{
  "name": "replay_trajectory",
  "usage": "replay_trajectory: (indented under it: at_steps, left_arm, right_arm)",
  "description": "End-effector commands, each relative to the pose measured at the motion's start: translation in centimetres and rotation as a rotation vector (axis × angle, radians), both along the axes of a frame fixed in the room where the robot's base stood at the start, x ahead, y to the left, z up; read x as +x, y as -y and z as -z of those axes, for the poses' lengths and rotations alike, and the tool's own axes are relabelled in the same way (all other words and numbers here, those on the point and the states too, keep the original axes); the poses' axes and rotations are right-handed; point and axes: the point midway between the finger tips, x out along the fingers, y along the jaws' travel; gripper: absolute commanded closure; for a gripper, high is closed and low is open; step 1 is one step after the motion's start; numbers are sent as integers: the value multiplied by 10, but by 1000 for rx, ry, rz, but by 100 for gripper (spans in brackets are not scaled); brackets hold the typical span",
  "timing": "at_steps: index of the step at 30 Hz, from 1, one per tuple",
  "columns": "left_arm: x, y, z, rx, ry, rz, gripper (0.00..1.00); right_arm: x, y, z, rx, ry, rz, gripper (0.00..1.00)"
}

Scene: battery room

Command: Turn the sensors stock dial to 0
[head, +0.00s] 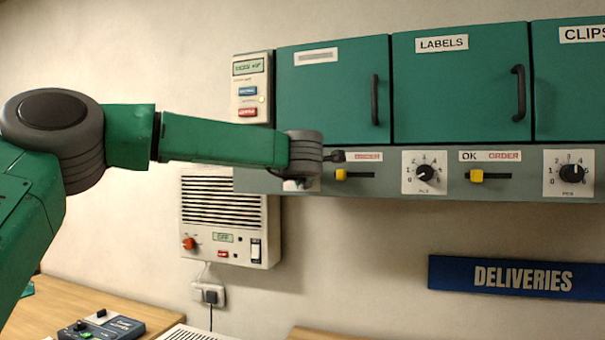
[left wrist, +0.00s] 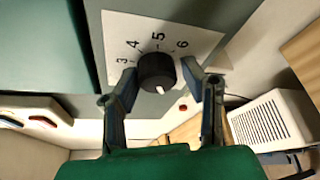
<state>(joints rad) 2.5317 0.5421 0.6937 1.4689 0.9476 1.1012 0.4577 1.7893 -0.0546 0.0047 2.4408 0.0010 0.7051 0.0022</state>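The dial (left wrist: 157,72) is a black knob with a white pointer mark on a white plate (left wrist: 118,28), where 3, 4, 5 and 6 can be read. The pointer mark is on the side away from the 5; I cannot tell which number it marks. My left gripper (left wrist: 158,80) has its fingers on both sides of the knob, with a small gap visible at the right finger. In the head view my left gripper (head: 335,157) is at the panel under the leftmost cabinet and hides most of this dial. The cabinet label (head: 316,56) is unreadable. My right gripper is out of view.
Other dials (head: 424,172) (head: 572,173) and yellow sliders (head: 341,175) (head: 476,176) line the panel to the right. A vented wall unit (head: 225,215) hangs below the arm. A desk (head: 60,300) with a control box (head: 100,327) is lower left.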

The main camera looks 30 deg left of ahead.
Motion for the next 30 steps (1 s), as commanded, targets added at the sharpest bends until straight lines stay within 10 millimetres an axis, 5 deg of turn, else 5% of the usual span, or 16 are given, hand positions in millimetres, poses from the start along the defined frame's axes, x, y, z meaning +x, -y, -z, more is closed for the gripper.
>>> replay_trajectory:
  at_steps: [13, 30]
  left_arm:
    - [-5, 5, -1, 2, 0, 2, 47]
    - [-88, 58, -16, -1, -3, 2, 47]
  right_arm:
    - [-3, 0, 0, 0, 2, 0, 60]
    - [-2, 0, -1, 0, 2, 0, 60]
